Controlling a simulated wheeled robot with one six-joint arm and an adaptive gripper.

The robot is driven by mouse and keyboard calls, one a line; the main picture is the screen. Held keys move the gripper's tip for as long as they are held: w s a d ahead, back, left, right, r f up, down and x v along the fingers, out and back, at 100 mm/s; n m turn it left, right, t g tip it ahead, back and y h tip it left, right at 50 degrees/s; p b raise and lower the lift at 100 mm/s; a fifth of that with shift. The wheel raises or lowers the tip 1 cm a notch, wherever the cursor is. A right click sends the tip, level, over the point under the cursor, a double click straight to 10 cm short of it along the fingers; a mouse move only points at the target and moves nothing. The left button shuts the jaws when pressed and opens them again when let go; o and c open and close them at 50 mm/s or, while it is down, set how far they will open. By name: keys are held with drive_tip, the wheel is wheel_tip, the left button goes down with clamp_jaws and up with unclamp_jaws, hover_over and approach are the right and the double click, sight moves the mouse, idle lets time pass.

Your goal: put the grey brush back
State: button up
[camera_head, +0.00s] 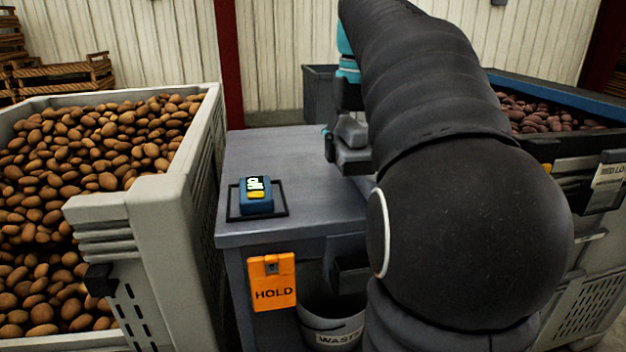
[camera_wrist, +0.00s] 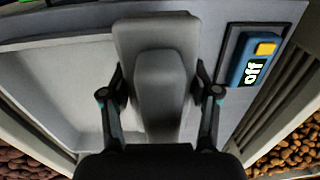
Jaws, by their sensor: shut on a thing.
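The grey brush (camera_wrist: 160,38) is between the two fingers of my gripper (camera_wrist: 160,98) in the wrist view, its broad block beyond them and a narrower raised part between them. My gripper is shut on it. In the head view the brush (camera_head: 353,157) is at the right of the grey bench, partly hidden by my arm. It is over or on the bench top; I cannot tell if it touches.
A blue device reading "off" (camera_head: 257,196) sits in a dark frame on the bench (camera_head: 285,152). A crate of potatoes (camera_head: 160,200) stands left, another crate (camera_head: 590,240) right. The bench's middle is clear.

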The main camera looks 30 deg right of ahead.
hover_over(315, 193)
wheel_tip(315, 193, down, 4)
drive_tip(key=shift+f, duration=0.2)
drive_tip(key=shift+f+b, duration=0.4)
drive_tip(key=shift+f, duration=1.6)
drive_tip(key=shift+f, duration=0.15)
drive_tip(key=o, duration=1.1)
drive_tip(key=r, duration=1.2)
drive_tip(key=shift+s+d+r+p, duration=0.15)
drive_tip(key=shift+s+d+p, duration=0.05)
drive_tip(key=shift+d+p, duration=0.2)
